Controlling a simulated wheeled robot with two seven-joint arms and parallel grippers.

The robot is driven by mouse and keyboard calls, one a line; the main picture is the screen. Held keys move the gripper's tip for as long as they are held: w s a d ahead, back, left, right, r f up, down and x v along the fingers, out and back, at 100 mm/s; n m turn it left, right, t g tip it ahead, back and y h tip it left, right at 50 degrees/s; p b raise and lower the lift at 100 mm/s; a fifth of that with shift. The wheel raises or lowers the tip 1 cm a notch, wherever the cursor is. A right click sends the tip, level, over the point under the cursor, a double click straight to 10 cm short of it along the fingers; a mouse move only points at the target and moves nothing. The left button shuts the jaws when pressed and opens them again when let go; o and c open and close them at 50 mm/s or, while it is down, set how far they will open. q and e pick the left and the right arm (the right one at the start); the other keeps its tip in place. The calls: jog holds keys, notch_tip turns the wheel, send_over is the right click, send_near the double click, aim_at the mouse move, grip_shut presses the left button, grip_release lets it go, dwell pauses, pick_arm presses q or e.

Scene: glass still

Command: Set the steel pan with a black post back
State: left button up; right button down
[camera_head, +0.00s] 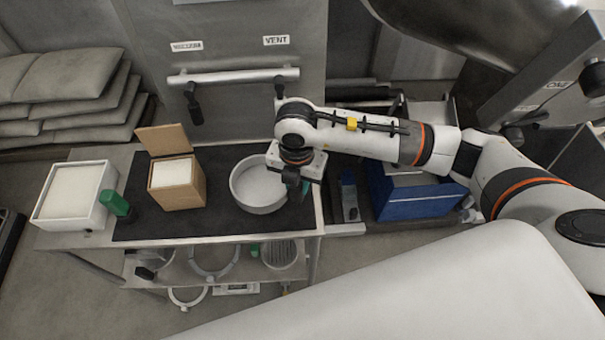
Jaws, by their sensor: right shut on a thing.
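The steel pan (249,190) is round and grey-white, on or just above the black mat (218,222) at the right end of the bench. I cannot tell whether it touches the mat. My right gripper (293,190) points down at the pan's right edge and is shut on a part there. The black post is not clear; the gripper covers that side. My left gripper is not in view.
A cardboard box (184,198) with its lid up and a white box (53,207) with a green-handled tool (115,203) beside it stand left. A vent cabinet (232,105) with a bar handle is behind. A blue box (408,199) stands right of the bench. Stacked sacks (74,76) lie back left.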

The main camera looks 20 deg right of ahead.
aim_at(295, 200)
jog(key=m, duration=0.5)
jog(key=shift+a+f, duration=0.3)
jog(key=shift+a, duration=0.05)
jog(key=shift+f, duration=0.1)
jog(key=shift+f, duration=0.25)
jog(key=shift+w+f+b, duration=0.1)
jog(key=shift+f+b, duration=2.15)
jog(key=shift+f, duration=0.4)
jog(key=shift+f+b, duration=0.4)
jog(key=shift+f, duration=0.1)
jog(key=c, duration=1.3)
grip_release()
jog(key=shift+s+d, duration=0.1)
jog(key=shift+s, duration=0.15)
jog(key=shift+r, duration=0.15)
